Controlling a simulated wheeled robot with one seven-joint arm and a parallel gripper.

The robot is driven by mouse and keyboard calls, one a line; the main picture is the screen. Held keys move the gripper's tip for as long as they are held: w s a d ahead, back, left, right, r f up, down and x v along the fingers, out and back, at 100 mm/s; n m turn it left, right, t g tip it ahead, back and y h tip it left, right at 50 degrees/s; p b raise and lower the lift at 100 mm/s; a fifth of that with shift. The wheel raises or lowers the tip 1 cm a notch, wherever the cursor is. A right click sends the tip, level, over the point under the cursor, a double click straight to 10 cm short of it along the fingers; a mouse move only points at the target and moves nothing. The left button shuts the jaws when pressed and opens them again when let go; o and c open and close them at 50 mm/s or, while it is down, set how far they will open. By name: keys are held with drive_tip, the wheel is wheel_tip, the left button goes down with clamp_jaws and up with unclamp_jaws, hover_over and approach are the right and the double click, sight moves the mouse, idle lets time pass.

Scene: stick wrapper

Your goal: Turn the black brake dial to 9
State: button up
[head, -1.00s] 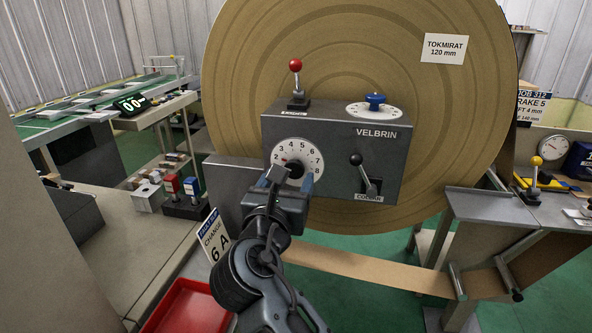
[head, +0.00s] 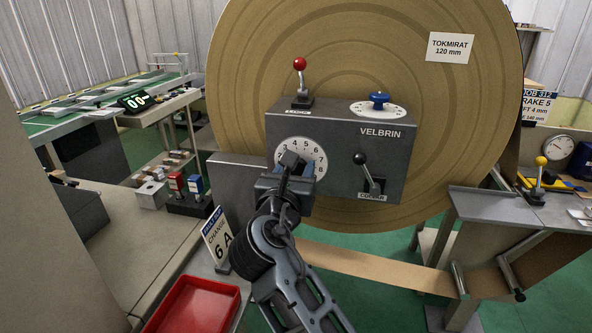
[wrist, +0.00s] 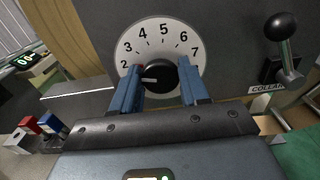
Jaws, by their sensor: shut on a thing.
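The black brake dial (wrist: 158,76) is a round knob on a white numbered face (wrist: 161,40) on the front of the grey VELBRIN box. In the wrist view its white pointer line points left, slightly below the 2. Numbers 2 to 7 show; the lower part of the face is hidden, and I cannot see a 9. My gripper (wrist: 161,73) has its two blue fingers on either side of the knob, shut on it. In the head view my gripper (head: 292,166) covers the knob, and only the upper and right part of the face (head: 309,151) shows.
A black-knobbed COLLAR lever (head: 366,172) stands right of the dial. A red-knobbed lever (head: 300,72) and a blue knob (head: 379,99) are on top of the box.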

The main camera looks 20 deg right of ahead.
drive_tip(key=c, duration=0.4)
drive_tip(key=shift+o, duration=0.2)
